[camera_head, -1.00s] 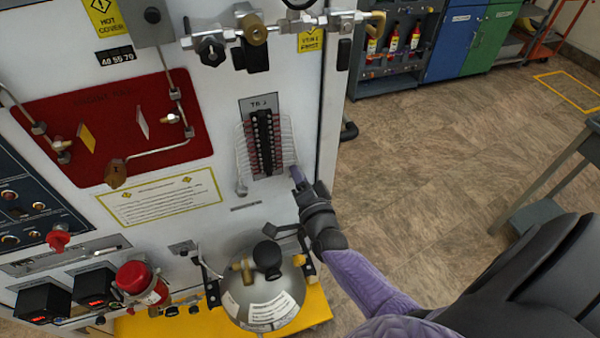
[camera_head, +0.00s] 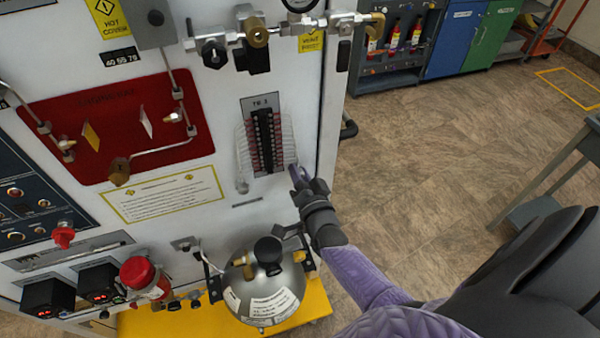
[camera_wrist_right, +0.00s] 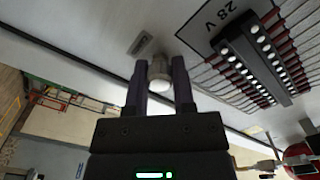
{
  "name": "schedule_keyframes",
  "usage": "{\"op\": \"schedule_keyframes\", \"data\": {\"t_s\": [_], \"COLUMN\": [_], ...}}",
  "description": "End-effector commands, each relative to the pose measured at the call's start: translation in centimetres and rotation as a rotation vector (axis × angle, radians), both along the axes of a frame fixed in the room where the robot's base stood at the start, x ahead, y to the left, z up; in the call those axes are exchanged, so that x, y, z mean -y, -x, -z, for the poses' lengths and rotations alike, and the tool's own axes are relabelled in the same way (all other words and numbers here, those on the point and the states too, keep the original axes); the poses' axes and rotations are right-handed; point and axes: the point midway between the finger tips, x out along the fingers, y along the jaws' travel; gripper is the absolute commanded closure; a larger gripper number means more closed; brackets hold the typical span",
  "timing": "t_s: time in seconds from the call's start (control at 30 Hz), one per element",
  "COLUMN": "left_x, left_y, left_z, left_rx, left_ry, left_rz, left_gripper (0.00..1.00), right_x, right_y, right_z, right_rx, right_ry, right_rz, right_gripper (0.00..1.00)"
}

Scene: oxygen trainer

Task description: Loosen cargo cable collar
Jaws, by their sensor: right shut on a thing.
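My right gripper (camera_head: 297,172) is at the white cabinet face, just right of the lower end of the terminal strip (camera_head: 264,140). In the right wrist view its two dark fingers (camera_wrist_right: 158,84) are shut on a small pale round collar (camera_wrist_right: 158,72) that stands out from the panel. In the head view the fingers hide this collar. A dark terminal block (camera_wrist_right: 255,58) with rows of white screws and red and grey wires lies to the right of the fingers, beside a "28 V" label (camera_wrist_right: 215,28). My left gripper is not in view.
A metal sphere (camera_head: 268,300) with a black knob sits on a yellow base (camera_head: 315,304) below my right gripper. Valves and piping (camera_head: 250,35) run above the strip. A grey cart (camera_head: 560,170) stands at right. The floor between is clear.

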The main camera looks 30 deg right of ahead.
Motion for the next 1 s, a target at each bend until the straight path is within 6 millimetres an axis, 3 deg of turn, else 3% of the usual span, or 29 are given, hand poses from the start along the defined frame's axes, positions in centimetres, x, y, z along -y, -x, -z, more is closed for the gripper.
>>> {"op": "schedule_keyframes", "data": {"t_s": [0.13,0.17,0.3,0.33,0.67,1.0], "left_x": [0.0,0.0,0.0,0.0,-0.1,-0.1], "left_y": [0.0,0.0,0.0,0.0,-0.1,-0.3], "left_z": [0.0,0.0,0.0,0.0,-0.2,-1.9], "left_rx": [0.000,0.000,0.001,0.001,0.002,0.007], "left_ry": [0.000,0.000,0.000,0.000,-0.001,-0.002], "left_rz": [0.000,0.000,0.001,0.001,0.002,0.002], "left_gripper": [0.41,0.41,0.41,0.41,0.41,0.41], "right_x": [-0.1,-0.1,0.0,0.0,-0.1,-1.8], "right_y": [0.1,0.1,0.1,0.0,0.5,7.6], "right_z": [0.2,0.2,0.1,0.1,0.0,-0.1], "right_rx": [-0.006,-0.006,-0.003,-0.003,-0.001,-0.005], "right_ry": [0.000,0.000,-0.001,-0.001,-0.001,-0.002], "right_rz": [-0.001,-0.001,-0.001,-0.001,0.000,-0.001], "right_gripper": [1.00,0.67,0.37,0.34,0.34,0.34]}}
